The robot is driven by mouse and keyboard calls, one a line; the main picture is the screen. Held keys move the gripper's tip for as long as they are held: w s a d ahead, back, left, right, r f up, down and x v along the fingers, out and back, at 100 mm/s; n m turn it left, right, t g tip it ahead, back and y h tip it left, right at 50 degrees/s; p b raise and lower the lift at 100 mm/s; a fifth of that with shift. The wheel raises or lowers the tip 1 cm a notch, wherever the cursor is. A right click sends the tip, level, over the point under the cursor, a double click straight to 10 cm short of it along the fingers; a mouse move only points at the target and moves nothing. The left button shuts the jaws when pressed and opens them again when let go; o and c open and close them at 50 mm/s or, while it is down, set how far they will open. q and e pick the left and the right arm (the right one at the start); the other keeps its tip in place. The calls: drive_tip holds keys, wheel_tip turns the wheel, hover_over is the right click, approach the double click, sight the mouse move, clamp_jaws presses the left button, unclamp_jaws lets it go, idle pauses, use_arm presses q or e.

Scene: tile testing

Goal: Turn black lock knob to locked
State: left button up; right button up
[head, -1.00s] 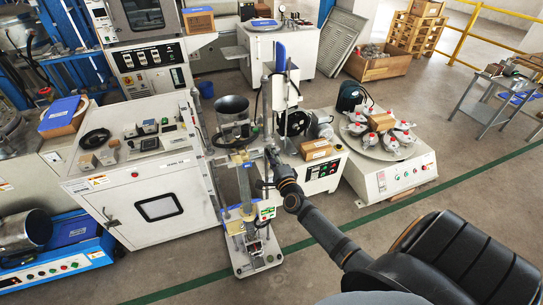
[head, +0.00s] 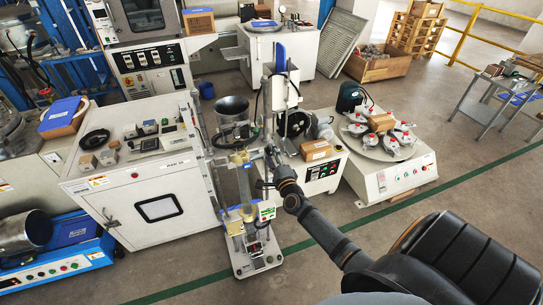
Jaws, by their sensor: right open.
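A tall test stand with a white base (head: 257,262) and a steel column stands in the middle of the head view. My right gripper (head: 270,155) is open, close against the right side of the stand at about mid-height, with my arm reaching in from the lower right. I cannot clearly pick out the black lock knob; it is too small or hidden near the gripper and column. Whether the gripper touches anything cannot be told. My left gripper is not in view.
A white cabinet (head: 160,208) stands left of the stand. A low white machine (head: 395,182) with a round plate is to the right, and a small cardboard box (head: 315,150) sits between. Floor in front is clear.

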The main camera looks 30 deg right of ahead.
drive_tip(key=v, duration=1.2)
